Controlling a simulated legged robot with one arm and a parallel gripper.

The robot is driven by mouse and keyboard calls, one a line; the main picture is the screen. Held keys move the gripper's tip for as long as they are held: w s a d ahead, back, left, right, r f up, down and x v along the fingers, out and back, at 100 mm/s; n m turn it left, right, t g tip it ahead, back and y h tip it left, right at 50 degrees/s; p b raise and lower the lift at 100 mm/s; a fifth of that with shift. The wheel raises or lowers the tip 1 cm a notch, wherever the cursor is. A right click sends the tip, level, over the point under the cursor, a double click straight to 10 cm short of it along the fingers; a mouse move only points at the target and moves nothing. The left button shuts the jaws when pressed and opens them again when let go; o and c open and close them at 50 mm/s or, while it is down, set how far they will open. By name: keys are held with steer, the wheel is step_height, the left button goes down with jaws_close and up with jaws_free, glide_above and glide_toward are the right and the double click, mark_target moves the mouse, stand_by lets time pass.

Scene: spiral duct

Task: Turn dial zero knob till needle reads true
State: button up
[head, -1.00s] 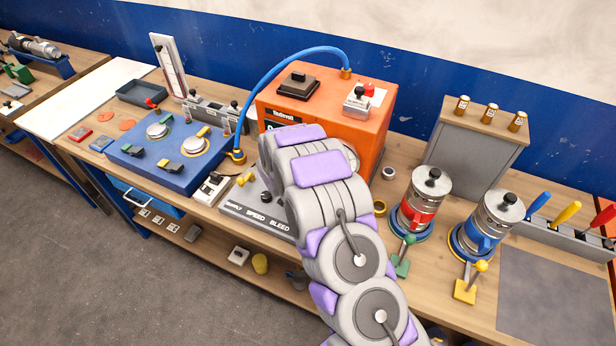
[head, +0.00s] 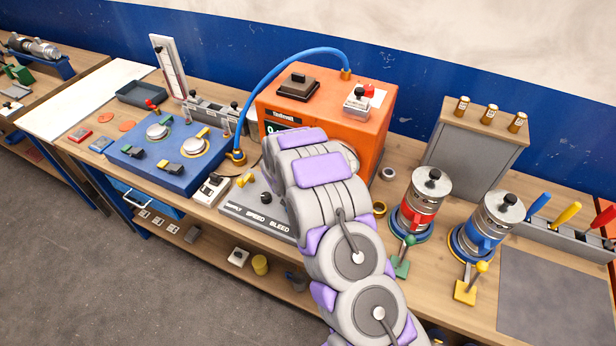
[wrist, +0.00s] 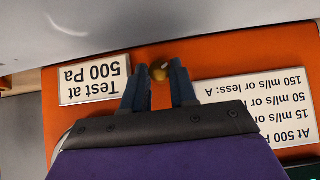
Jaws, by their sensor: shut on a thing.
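A small brass-coloured knob (wrist: 160,72) stands out from the orange panel in the wrist view. My gripper (wrist: 158,76) has its two dark fingers closed on either side of this knob. The fingers hide parts of its sides. A large pale surface (wrist: 150,25) lies just beyond the fingertips; I cannot tell whether it is the dial. No needle shows in either view. In the head view, the orange unit (head: 330,115) stands on the bench, and my arm covers much of its front, hiding my gripper and the knob there.
Printed labels (wrist: 95,80) flank the knob. A control box (head: 255,205) marked SPEED and BLEED sits in front of the orange unit. A blue hose (head: 290,55) arches to the unit's top. Red (head: 420,205) and blue-banded canisters (head: 487,228) stand to the right of my arm.

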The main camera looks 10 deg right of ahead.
jaws_close()
steer(key=shift+f+b, duration=0.15)
steer(key=shift+b, duration=0.6)
steer(key=shift+t+b, duration=0.3)
steer(key=shift+b, duration=0.9)
steer(key=b, duration=0.2)
steer(key=m+y+b, duration=0.1)
steer(key=b, duration=0.2)
steer(key=shift+d+t+y, duration=0.2)
steer(key=shift+t+y, duration=0.1)
steer(key=shift+t, duration=0.1)
steer(key=b, duration=0.3)
steer(key=shift+s, duration=0.1)
steer(key=m+t+y+b, duration=0.1)
steer(key=b, duration=0.3)
steer(key=shift+d, duration=0.15)
steer(key=shift+s+y+b, duration=0.1)
steer(key=shift+y+b, duration=0.2)
steer(key=shift+b, duration=0.45)
